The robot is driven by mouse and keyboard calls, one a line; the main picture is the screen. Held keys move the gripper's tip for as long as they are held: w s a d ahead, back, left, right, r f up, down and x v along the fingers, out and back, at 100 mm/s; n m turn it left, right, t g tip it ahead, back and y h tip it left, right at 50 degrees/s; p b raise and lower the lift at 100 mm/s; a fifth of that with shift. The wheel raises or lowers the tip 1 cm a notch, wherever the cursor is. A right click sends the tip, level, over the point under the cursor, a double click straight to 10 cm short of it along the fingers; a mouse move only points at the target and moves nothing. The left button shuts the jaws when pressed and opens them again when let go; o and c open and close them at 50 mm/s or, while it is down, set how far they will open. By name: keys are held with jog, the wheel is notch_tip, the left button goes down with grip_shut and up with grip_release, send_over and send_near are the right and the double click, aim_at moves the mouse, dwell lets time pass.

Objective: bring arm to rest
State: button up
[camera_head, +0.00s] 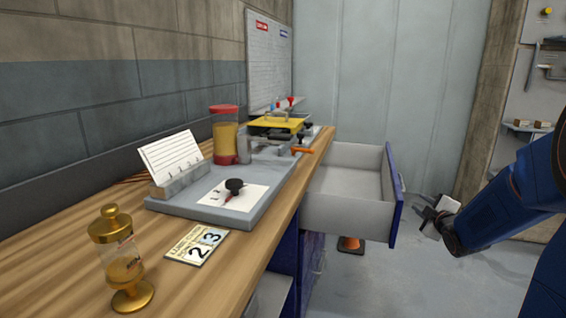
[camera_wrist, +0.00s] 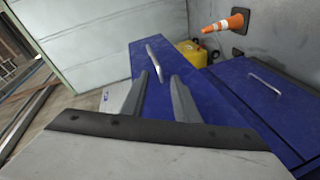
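My blue arm comes in from the right in the head view, with my gripper (camera_head: 432,217) low at its end, to the right of an open drawer (camera_head: 345,212). In the wrist view, my gripper's two grey fingers (camera_wrist: 159,78) stand apart with nothing between them. Beyond the fingertips is a blue drawer front (camera_wrist: 139,62) with a pale bar handle (camera_wrist: 153,60). The fingers look clear of the handle, though the exact gap is hard to judge. The drawer looks empty where its inside shows.
The wooden bench (camera_head: 62,262) bears a brass-coloured dispenser (camera_head: 122,262), a number card (camera_head: 197,246), a grey tray (camera_head: 262,196) and a red-lidded jar (camera_head: 225,137). An orange cone (camera_head: 351,244) is partly hidden below the drawer. A tool panel (camera_head: 540,90) stands at right.

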jog(key=s+a+f+m+g, duration=0.1)
jog(key=s+a+m+g, duration=0.2)
jog(key=s, duration=1.1)
jog(key=s+a+m+g+y, duration=0.1)
jog(key=s+a+m+g, duration=0.3)
jog(key=s+a, duration=0.5)
jog(key=s+a+f+m+g, duration=0.1)
jog(key=s+a+m+g, duration=0.3)
jog(key=s, duration=1.5)
jog(key=shift+s+a+f+m, duration=0.15)
jog(key=shift+a+f+m, duration=0.15)
jog(key=shift+a+m, duration=0.65)
